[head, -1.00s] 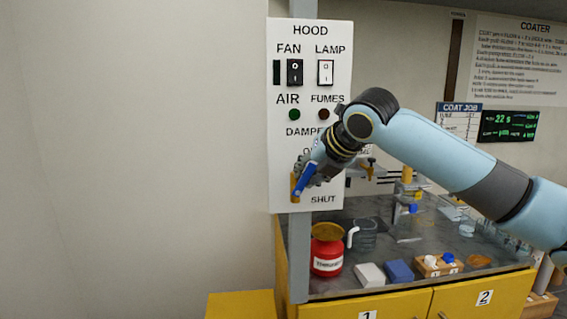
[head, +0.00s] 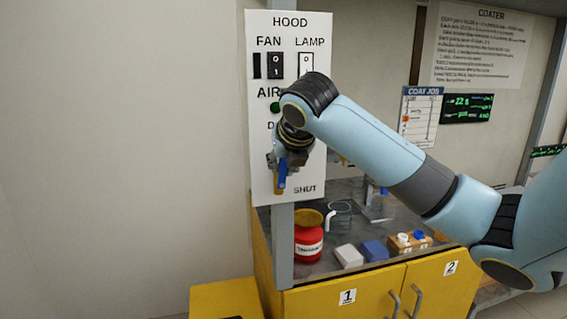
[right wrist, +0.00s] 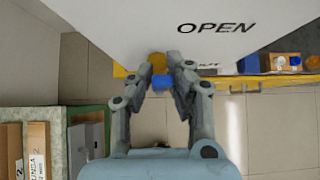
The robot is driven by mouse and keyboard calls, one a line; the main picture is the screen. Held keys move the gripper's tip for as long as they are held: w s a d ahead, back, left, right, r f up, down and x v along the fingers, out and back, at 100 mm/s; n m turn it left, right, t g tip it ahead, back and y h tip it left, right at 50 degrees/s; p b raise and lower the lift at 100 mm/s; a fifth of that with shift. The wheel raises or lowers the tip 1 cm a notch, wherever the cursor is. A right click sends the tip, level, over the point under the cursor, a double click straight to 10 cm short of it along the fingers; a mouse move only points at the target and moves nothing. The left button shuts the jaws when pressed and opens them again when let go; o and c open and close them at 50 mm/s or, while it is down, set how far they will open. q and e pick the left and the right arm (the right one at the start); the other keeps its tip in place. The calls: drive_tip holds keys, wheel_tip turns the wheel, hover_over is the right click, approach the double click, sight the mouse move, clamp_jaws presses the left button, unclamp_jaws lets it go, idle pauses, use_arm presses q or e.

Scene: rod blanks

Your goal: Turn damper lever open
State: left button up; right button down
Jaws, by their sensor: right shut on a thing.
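The damper lever has a blue grip (head: 282,172) and a brass-coloured part (head: 278,187). It is on the lower part of the white hood panel (head: 262,120), left of the word SHUT. My right gripper (head: 286,160) is at the lever, shut on it, and hides part of it. In the right wrist view, the blue grip (right wrist: 163,84) and the brass part (right wrist: 158,63) show between the fingertips of the gripper (right wrist: 166,75). The word OPEN shows there at the upper right. In the head view my right arm covers the OPEN mark. My left gripper is out of view.
A red jar (head: 308,245), a glass jug (head: 340,217), a white block (head: 348,256) and a blue block (head: 375,251) stand on the bench right of the panel. A grey post (head: 280,240) stands below the panel. Yellow cabinet doors (head: 375,291) are under the bench.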

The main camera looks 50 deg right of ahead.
drive_tip(key=shift+a, duration=0.15)
idle(0.6)
drive_tip(key=c, duration=1.7)
unclamp_jaws()
drive_tip(key=o, duration=0.5)
drive_tip(key=shift+w+a, duration=0.2)
drive_tip(key=shift+c, duration=0.2)
drive_tip(key=shift+s+d, duration=0.1)
drive_tip(key=shift+d, duration=0.05)
drive_tip(key=shift+s+r, duration=0.15)
drive_tip(key=v, duration=1.1)
drive_tip(key=shift+a+r, duration=0.2)
drive_tip(key=shift+a, duration=0.1)
drive_tip(key=shift+s, duration=0.1)
